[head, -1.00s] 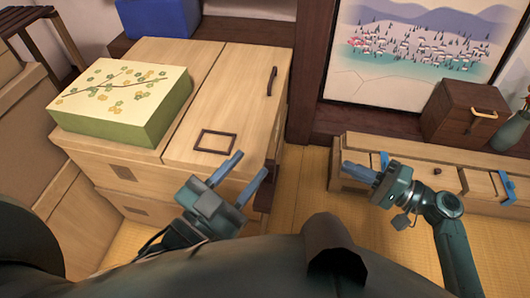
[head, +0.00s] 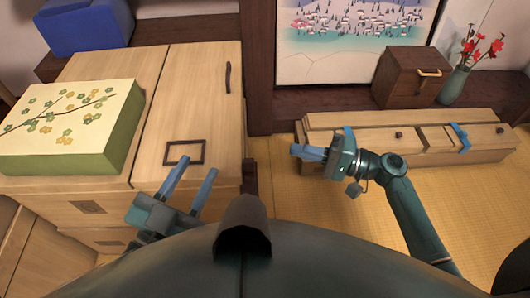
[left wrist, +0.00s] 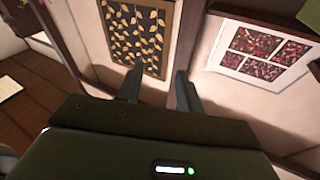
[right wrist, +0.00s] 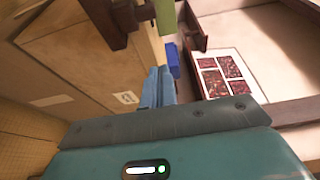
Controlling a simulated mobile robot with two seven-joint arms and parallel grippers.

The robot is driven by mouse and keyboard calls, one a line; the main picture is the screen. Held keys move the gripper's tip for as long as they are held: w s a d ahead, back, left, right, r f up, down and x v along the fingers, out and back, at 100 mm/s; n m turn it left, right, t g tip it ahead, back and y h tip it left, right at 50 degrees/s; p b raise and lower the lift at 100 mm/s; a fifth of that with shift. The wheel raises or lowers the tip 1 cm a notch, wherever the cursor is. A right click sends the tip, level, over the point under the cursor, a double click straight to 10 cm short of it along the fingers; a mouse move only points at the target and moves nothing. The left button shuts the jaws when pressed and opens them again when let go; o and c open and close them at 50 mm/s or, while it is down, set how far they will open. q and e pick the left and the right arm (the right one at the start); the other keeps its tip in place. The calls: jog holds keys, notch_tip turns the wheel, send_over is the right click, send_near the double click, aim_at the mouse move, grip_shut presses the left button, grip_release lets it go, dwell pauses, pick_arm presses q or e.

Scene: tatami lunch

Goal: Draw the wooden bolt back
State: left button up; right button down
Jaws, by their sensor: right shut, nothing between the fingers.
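A dark wooden piece (head: 250,178) shows on the right side of the light wooden cabinet (head: 205,90); I cannot tell for sure whether it is the bolt. A dark wooden part (right wrist: 108,22) also shows close by at the top of the right wrist view. My left gripper (head: 197,168) is open and empty, in front of the cabinet's near edge. Its spread fingers show in the left wrist view (left wrist: 157,82). My right gripper (head: 294,151) is shut and empty, right of the cabinet, near the left end of the low wooden chest (head: 400,153). Its blue fingers show in the right wrist view (right wrist: 158,85).
The cabinet top bears a dark handle (head: 228,77), a dark square frame (head: 184,163) and a green box with a flowered lid (head: 70,120). A brown box (head: 405,78) and a vase with red flowers (head: 455,85) stand at the back right. Tatami floor (head: 275,180) is bare between cabinet and chest.

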aim_at(249, 169)
jog(key=b+x, duration=0.2)
jog(key=x, duration=0.8)
jog(key=shift+s+p, duration=0.3)
jog(key=shift+s, duration=1.65)
